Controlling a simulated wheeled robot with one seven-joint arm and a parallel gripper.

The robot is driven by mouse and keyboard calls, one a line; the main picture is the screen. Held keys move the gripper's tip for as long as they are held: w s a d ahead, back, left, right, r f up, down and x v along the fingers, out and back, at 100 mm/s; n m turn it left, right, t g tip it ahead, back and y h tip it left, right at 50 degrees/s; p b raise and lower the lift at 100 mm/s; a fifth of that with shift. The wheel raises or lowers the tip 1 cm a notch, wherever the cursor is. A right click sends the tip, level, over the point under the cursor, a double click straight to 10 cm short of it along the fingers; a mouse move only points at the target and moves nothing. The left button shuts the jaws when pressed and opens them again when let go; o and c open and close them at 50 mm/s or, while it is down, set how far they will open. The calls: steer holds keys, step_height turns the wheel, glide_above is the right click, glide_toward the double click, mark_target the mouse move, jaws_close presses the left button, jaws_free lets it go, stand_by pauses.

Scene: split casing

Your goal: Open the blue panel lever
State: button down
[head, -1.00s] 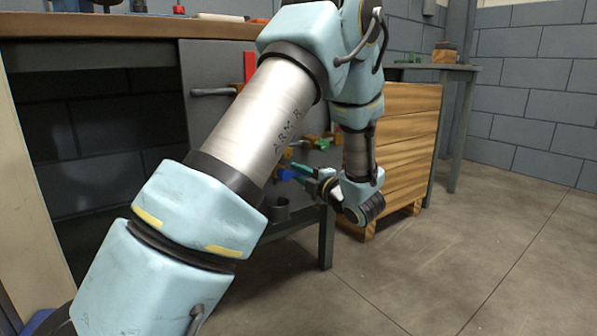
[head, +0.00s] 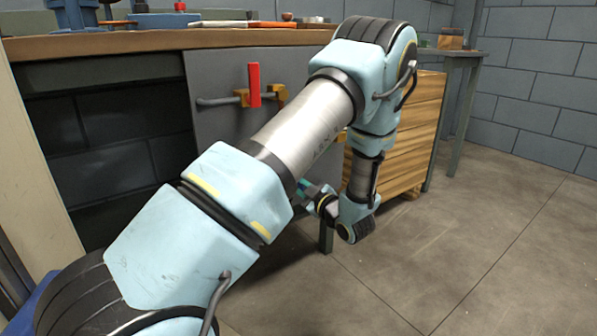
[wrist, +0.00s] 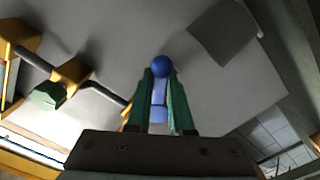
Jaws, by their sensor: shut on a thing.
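The blue lever (wrist: 158,95), with a round blue knob at its far end, stands between the two green fingers of my gripper (wrist: 160,78) in the wrist view. The fingers are shut on it from both sides. A grey panel face lies behind them. In the head view only a small part of my gripper (head: 304,187) shows, low by the grey panel (head: 217,128). My own arm covers the blue lever and the lower part of the panel there.
A red lever (head: 254,85) stands upright in a yellow bracket on the panel, beside a grey bar handle (head: 215,101). The wrist view shows yellow blocks (wrist: 71,73) and a green knob (wrist: 47,95) at left. A wooden drawer unit (head: 412,130) stands right. The floor (head: 450,260) is open.

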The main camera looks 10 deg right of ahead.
steer(key=m+p, duration=0.2)
steer(key=a+m+p, duration=0.1)
steer(key=shift+s+f+m, duration=0.15)
steer(key=shift+s+m, duration=0.15)
steer(key=shift+s+a+f+m+p, duration=0.15)
steer(key=shift+a+m+p, duration=0.15)
steer(key=shift+m+p, duration=0.5)
steer(key=shift+s+a+f+m+p, duration=0.15)
steer(key=shift+a+m+p, duration=0.1)
steer(key=shift+m+p, duration=0.5)
steer(key=shift+m, duration=0.35)
steer(key=c, duration=0.8)
jaws_free()
steer(key=shift+w, duration=0.1)
steer(key=p+v, duration=0.1)
steer(key=v, duration=1)
steer(key=shift+p, duration=0.35)
